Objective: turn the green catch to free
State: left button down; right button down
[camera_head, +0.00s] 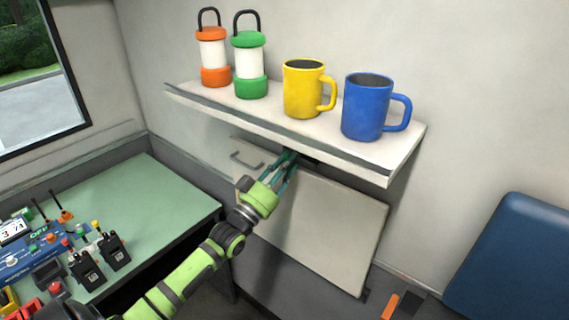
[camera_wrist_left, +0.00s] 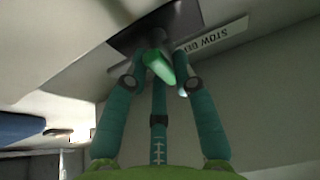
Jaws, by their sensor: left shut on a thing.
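The green catch (camera_wrist_left: 160,68) shows in the left wrist view as a green lever on a dark mount under the shelf. My left gripper (camera_wrist_left: 162,66) has its teal fingers closed around the catch. In the head view my left gripper (camera_head: 288,162) reaches up to the underside of the shelf (camera_head: 290,130), and the catch is hidden there by the fingers and the shelf edge. A label (camera_wrist_left: 218,37) with partly readable text, "STOW", sits beside the mount in the wrist view. My right gripper is in neither view.
An orange lantern (camera_head: 213,57), a green lantern (camera_head: 250,65), a yellow mug (camera_head: 303,90) and a blue mug (camera_head: 366,106) stand on the shelf. A pale panel (camera_head: 335,225) hangs below it. A green desk (camera_head: 150,195) with radios is left; a blue seat (camera_head: 515,265) is right.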

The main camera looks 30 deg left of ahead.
pick_arm(q)
jog(key=shift+d+f+n, duration=0.1)
jog(key=shift+d+n, duration=0.05)
jog(key=shift+n, duration=0.25)
jog(key=c, duration=0.9)
grip_release()
jog(key=shift+c, duration=0.2)
jog(key=d+v, duration=0.1)
jog(key=v, duration=1.1)
jog(key=shift+a, duration=0.4)
